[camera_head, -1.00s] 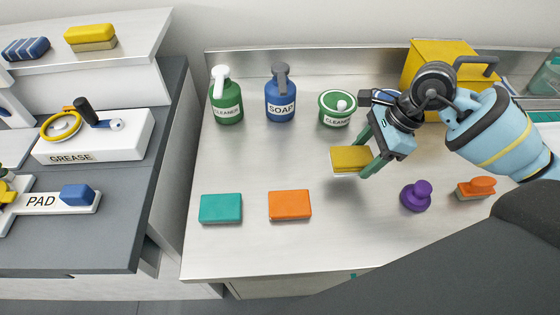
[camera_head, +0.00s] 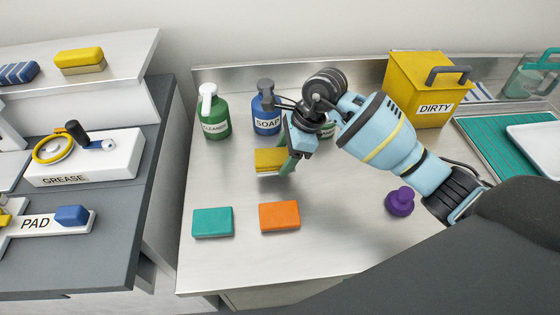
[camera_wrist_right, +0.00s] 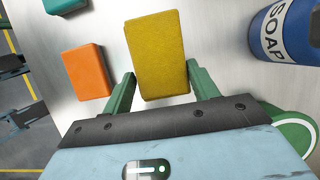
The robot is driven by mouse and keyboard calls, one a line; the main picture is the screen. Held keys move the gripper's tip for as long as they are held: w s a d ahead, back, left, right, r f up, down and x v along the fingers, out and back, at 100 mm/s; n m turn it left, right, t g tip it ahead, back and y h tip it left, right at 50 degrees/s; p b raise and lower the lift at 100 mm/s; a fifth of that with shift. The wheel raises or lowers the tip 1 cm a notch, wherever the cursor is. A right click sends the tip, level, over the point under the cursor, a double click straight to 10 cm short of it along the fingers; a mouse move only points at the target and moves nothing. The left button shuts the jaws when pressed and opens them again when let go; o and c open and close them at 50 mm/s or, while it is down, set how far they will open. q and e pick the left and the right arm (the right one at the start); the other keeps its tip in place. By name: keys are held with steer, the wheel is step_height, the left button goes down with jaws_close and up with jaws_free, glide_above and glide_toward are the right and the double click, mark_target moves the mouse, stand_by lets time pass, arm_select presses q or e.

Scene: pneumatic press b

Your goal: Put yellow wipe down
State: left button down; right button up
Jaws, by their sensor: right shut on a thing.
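The yellow wipe (camera_head: 269,160) is a flat yellow block with a pale underside, held over the metal counter in the head view. My right gripper (camera_head: 287,160) is shut on it, and in the right wrist view the yellow wipe (camera_wrist_right: 157,52) sits between the two green fingers. An orange wipe (camera_head: 280,216) and a teal wipe (camera_head: 213,222) lie side by side on the counter, nearer the front edge than the held wipe. Whether the held wipe touches the counter is hard to tell. My left gripper does not show.
A green cleaner bottle (camera_head: 214,115) and a blue soap bottle (camera_head: 266,113) stand at the back. A yellow bin marked DIRTY (camera_head: 412,95) stands back right. A purple knobbed thing (camera_head: 399,203) is at right. The counter (camera_head: 345,225) right of the orange wipe is clear.

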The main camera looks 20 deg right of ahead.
mark_target(280, 164)
steer(key=shift+w+a, duration=0.15)
steer(key=shift+a, duration=0.05)
steer(key=shift+w+a, duration=0.2)
steer(key=shift+a, duration=0.1)
step_height(280, 164, down, 3)
steer(key=shift+f, duration=0.35)
steer(key=shift+f, duration=0.2)
steer(key=o, duration=1.1)
steer(key=shift+r, duration=0.1)
